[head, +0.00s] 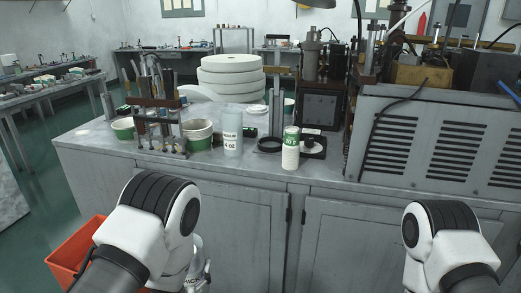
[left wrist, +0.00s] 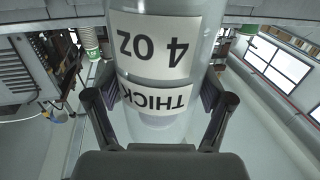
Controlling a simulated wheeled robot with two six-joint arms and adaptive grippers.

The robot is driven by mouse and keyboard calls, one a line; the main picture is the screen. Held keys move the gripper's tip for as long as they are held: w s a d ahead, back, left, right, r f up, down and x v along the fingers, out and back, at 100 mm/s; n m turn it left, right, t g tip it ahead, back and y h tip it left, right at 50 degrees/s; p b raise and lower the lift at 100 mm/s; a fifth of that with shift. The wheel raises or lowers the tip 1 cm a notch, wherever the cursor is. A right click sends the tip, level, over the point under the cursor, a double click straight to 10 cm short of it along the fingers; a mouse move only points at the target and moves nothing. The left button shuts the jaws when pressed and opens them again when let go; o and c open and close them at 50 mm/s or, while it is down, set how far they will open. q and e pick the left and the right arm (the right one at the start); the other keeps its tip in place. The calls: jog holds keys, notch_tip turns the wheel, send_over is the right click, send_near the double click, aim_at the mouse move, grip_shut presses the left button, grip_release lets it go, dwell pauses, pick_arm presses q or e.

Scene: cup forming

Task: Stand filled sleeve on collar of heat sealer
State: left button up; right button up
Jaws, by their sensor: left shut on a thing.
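A clear sleeve with white labels reading "4 OZ" and "THICK" (left wrist: 150,62) is held between the two dark fingers of my left gripper (left wrist: 160,108), in the left wrist view. Its lettering is upside down there. In the head view part of the sleeve (head: 194,280) shows low at the left, mostly behind my left arm; its contents are unclear. A black ring (head: 270,146), which may be the collar, lies on the bench near a small dark device (head: 313,147), apart from the held sleeve. My right forearm shows, but its gripper is out of frame.
On the bench (head: 215,175) stand a pale "4 oz" cylinder (head: 232,135), a green-labelled white cylinder (head: 291,152), green-and-white tubs (head: 198,135), a metal rack (head: 160,125) and a stack of white discs (head: 230,75). A grey vented machine (head: 425,140) fills the right. An orange bin (head: 75,255) stands below left.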

pick_arm(q)
jog(key=s+d+r+m+g+h, duration=0.45)
jog(key=s+d+m+h, duration=0.35)
jog(key=d+h, duration=0.4)
jog(key=w+f+m+g+h, duration=0.1)
jog(key=m+g+h, duration=0.1)
jog(key=m+g, duration=0.1)
jog(key=d+f+m+g+h, duration=0.1)
jog(key=f+m+g+h, duration=0.1)
jog(key=g, duration=0.3)
jog(key=w+d+f+m+g+h, duration=0.1)
jog(key=m+g+h, duration=0.1)
jog(key=m+g, duration=0.2)
jog(key=shift+w+d+f, duration=0.2)
jog(key=shift+w+f, duration=0.05)
jog(key=shift+w, duration=0.05)
